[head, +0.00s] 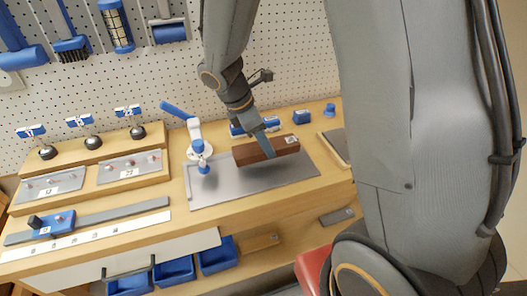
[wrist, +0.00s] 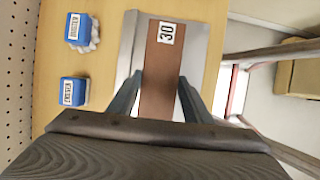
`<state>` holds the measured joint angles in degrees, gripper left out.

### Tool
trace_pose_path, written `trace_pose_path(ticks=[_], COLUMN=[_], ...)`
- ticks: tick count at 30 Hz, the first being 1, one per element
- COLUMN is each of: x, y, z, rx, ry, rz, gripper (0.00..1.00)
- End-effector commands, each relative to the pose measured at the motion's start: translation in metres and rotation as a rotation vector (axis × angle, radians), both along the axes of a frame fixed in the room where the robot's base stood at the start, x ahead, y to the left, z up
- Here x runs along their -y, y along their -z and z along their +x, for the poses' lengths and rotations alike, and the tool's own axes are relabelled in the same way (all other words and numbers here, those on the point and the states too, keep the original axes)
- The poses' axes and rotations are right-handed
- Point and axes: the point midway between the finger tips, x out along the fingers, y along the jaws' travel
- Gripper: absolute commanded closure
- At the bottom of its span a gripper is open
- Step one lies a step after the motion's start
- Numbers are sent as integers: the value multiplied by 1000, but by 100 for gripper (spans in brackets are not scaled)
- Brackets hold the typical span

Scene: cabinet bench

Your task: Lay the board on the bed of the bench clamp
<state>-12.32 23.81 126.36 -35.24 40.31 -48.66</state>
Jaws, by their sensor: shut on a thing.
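The board (head: 283,146) is a dark brown block with a white label. In the wrist view the board (wrist: 160,85) carries the number 30 on its label. My gripper (head: 264,147) is shut on the board near its middle, with a finger on each side of it in the wrist view (wrist: 158,97). The board is over the grey bed (head: 212,190) of the bench clamp; whether it touches the bed is hard to tell. The clamp (head: 198,146), white with a blue lever, stands at the bed's left part, left of the board.
Two blue labelled blocks (wrist: 84,29) (wrist: 73,91) lie behind the bed. A stepped wooden rack (head: 95,165) with grey plates stands at left. A ruler (head: 90,236) and a blue-fitted rail (head: 50,225) lie in front of it. A pegboard (head: 290,60) with tools rises behind. Blue bins (head: 175,271) sit below.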

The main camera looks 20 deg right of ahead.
Motion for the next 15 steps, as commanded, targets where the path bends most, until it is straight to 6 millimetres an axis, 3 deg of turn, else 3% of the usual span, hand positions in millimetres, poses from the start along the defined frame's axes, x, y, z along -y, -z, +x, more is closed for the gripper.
trace_pose_path(ticks=[8, 15], x=[1, 2], y=[35, 40], z=[-1, 0], rx=[-3, 1], ry=[2, 3], rz=[0, 1], gripper=[87, 87])
